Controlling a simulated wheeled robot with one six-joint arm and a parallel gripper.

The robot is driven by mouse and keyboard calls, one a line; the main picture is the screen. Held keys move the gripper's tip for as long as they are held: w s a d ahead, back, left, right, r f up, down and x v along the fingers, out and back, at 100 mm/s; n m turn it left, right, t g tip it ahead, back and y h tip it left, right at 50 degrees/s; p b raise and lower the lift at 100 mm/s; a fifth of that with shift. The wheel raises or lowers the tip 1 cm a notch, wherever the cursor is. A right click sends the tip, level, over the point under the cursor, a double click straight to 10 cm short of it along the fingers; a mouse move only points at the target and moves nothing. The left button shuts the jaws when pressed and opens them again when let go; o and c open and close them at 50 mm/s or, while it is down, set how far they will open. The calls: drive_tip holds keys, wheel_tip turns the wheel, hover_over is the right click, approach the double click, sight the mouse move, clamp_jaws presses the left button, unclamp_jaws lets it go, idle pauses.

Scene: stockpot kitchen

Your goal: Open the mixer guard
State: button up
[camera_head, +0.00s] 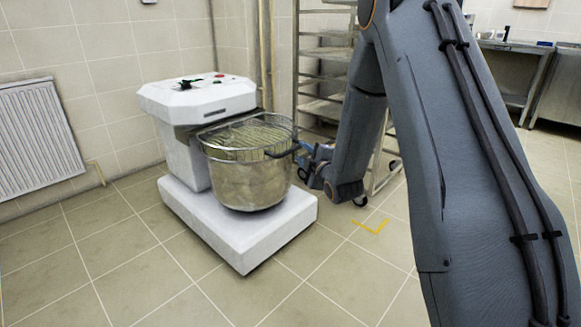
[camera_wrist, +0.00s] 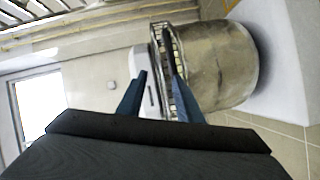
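The mixer (camera_head: 195,100) is a white machine with a steel bowl (camera_head: 250,178). Its wire guard (camera_head: 240,138) lies over the bowl's top, down. A dark handle (camera_head: 284,151) sticks out from the guard's rim on the right. My gripper (camera_head: 308,158) is beside this handle, partly hidden by my arm. In the wrist view, the two blue fingers of my gripper (camera_wrist: 158,82) stand apart with a gap between them. The guard (camera_wrist: 180,90) and bowl (camera_wrist: 222,65) show beyond them. A dark bar, seemingly the handle (camera_wrist: 168,48), lies close to the right fingertip; I cannot tell whether they touch.
A wire rack (camera_head: 325,60) stands behind the mixer at the right. A white radiator (camera_head: 35,135) is on the left wall. Steel counters (camera_head: 510,65) stand at the far right. The tiled floor (camera_head: 330,270) in front of the mixer is clear, with a yellow corner mark (camera_head: 372,228).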

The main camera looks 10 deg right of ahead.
sight(291, 150)
drive_tip(key=w+f+n+t+y+b, duration=0.2)
drive_tip(key=w+f+n+t+b, duration=0.1)
drive_tip(key=f+b, duration=0.2)
drive_tip(key=shift+n, duration=0.3)
drive_tip(key=shift+b+x, duration=1.7)
drive_tip(key=shift+x, duration=2.25)
drive_tip(key=shift+f, duration=0.2)
drive_tip(key=shift+c, duration=0.2)
clamp_jaws()
